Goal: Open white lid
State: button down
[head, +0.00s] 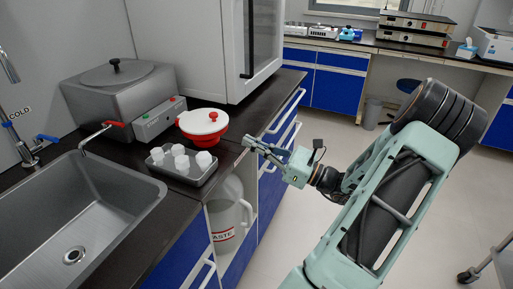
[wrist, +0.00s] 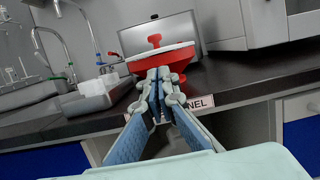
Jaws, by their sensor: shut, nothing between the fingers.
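A white lid (head: 198,123) with a red knob (head: 213,115) sits on a red bowl (head: 204,137) on the dark counter. In the wrist view the lid (wrist: 168,55) and its knob (wrist: 154,41) show straight ahead, beyond the fingertips. My gripper (head: 248,143) is at the counter's front edge, to the right of the bowl and apart from it in the head view. My gripper (wrist: 160,82) is shut and empty; its fingers hide part of the bowl's front in the wrist view.
A grey tray with white containers (head: 184,172) stands in front of the bowl. A steel water bath (head: 118,85) is behind left, a white cabinet (head: 205,50) behind. A sink (head: 85,205) is at left. The floor at right is mostly clear.

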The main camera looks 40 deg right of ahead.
aim_at(224, 129)
jog(key=b+x, duration=0.1)
jog(key=x, duration=0.5)
jog(key=shift+r, duration=0.1)
